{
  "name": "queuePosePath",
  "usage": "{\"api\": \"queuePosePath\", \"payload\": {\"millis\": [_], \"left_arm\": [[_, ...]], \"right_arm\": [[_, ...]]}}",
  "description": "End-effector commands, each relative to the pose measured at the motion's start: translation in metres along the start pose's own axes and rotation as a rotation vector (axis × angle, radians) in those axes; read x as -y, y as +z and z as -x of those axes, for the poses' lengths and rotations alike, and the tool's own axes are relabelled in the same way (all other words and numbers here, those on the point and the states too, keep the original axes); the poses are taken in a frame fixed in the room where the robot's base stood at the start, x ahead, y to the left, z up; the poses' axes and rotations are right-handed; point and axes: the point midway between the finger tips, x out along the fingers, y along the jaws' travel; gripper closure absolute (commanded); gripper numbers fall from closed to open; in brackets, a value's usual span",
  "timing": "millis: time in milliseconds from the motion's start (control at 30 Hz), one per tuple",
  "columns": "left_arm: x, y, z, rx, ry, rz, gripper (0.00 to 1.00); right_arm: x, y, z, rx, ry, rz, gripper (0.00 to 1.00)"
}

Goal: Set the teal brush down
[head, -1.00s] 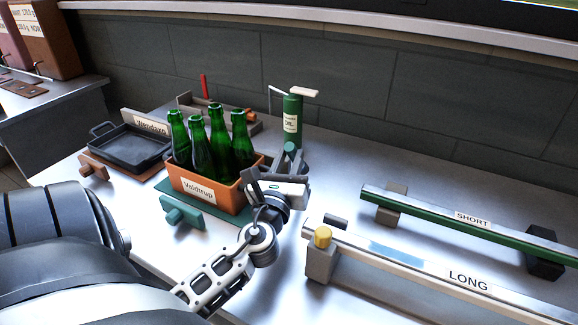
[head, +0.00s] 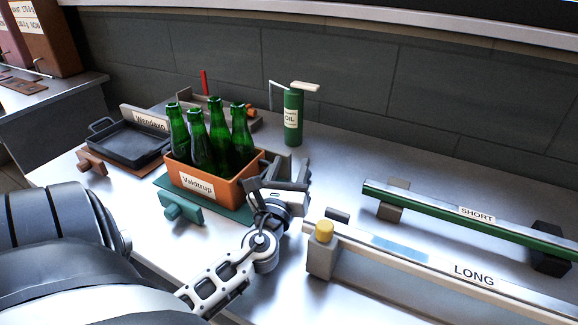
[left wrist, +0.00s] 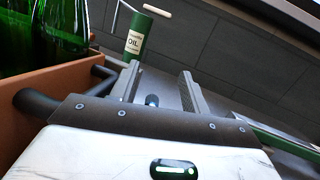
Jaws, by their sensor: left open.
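My left gripper (head: 291,174) is open, just right of the orange crate with green bottles, low over the table. Its two fingers also show apart in the left wrist view (left wrist: 162,88). A small dark bluish round thing (left wrist: 152,100) shows between and beyond the fingers there. It may be an end of the teal brush, but I cannot tell. No brush can be made out for sure in the head view; the gripper may hide it. My right gripper is not in view.
The orange crate (head: 201,187) with several green bottles stands on a teal board (head: 163,182) with a teal block in front. A green oil bottle (head: 292,120) stands behind. Long (head: 420,262) and short (head: 440,208) rails lie right. A black tray (head: 130,143) is left.

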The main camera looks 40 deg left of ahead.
Motion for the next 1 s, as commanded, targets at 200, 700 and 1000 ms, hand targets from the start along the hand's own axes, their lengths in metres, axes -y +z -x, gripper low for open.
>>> {"api": "queuePosePath", "payload": {"millis": [200, 700, 1000], "left_arm": [[0.0, 0.0, 0.014, -0.003, -0.001, 0.0, 0.54], [0.0, 0.0, 0.109, -0.002, -0.001, 0.0, 0.54], [0.001, 0.003, 0.12, 0.0, 0.0, 0.001, 0.54]], "right_arm": [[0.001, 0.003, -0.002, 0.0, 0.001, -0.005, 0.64], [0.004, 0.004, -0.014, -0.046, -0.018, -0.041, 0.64], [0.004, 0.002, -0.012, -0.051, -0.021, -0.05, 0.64]]}}
